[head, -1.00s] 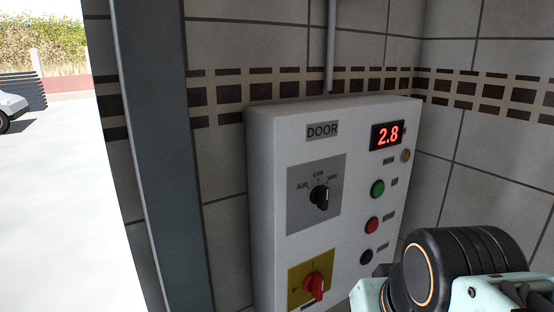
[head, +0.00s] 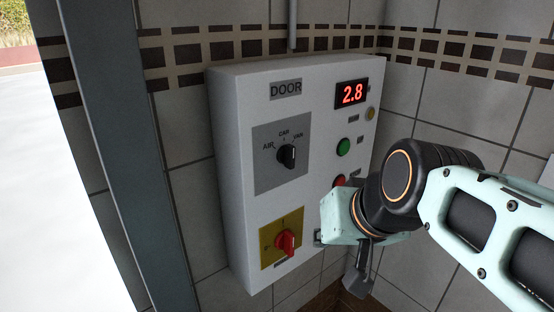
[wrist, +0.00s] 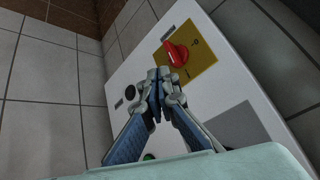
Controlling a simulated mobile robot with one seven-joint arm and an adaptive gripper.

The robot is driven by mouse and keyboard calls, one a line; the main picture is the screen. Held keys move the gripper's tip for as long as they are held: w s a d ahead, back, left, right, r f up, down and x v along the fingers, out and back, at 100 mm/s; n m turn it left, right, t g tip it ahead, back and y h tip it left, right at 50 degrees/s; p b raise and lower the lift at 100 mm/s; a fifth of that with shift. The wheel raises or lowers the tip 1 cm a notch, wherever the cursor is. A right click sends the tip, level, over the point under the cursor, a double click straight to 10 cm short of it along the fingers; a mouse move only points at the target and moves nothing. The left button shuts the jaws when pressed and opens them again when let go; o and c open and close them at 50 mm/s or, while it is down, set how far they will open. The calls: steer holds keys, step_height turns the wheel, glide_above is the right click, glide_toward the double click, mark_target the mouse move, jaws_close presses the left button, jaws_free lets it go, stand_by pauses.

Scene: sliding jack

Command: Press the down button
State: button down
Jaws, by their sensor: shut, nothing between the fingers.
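The white door control panel (head: 235,170) hangs on the tiled wall. Its right side has a column of buttons: green (head: 343,147), then red (head: 340,181), partly behind my arm. The small labels beside them are too blurred to read, so I cannot tell which one says down. The wrist view shows the panel turned over, with the black button (wrist: 130,92) left of my fingers and the green button (wrist: 149,157) low, partly covered. My gripper (wrist: 158,78) is shut and empty, in front of the panel. The red button is hidden there. I cannot tell whether the fingertips touch the panel.
A red rotary switch on a yellow plate (head: 283,240) sits low on the panel. A black selector knob (head: 287,156) is above it, and the display (head: 352,94) reads 2.8. A grey post (head: 125,160) stands left; tiled walls meet close on the right.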

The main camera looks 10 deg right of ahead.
steer(key=w+d+r+m+t+h, duration=0.1)
steer(key=w+d+r+m+t, duration=0.1)
steer(key=w+d+r, duration=0.35)
steer(key=w+d+r+m+t, duration=0.3)
steer(key=w+d, duration=0.3)
steer(key=w, duration=0.4)
steer(key=w+d+r+m+h, duration=0.2)
steer(key=d+r+m+h, duration=0.15)
steer(key=d, duration=0.75)
steer(key=w+d+r+m+h, duration=0.25)
steer(key=d+h, duration=0.25)
steer(key=d, duration=0.6)
steer(key=s+a+f+m+g+y, duration=0.1)
steer(key=s+a+f+m+y, duration=0.15)
steer(key=f, duration=0.65)
steer(key=s+a+f+m+g+y, duration=0.1)
steer(key=s+a+f+g+y, duration=0.15)
steer(key=f, duration=0.65)
steer(key=s+a+f+m+y, duration=0.3)
steer(key=a+f+y, duration=0.3)
steer(key=a+f, duration=0.3)
steer(key=shift+s+a+f+m, duration=0.35)
steer(key=shift+a+m, duration=0.3)
steer(key=shift+a, duration=0.3)
steer(key=shift+a+r, duration=0.1)
steer(key=w+a, duration=0.4)
steer(key=w, duration=0.3)
steer(key=shift+w+a, duration=0.2)
steer(key=shift+a, duration=0.05)
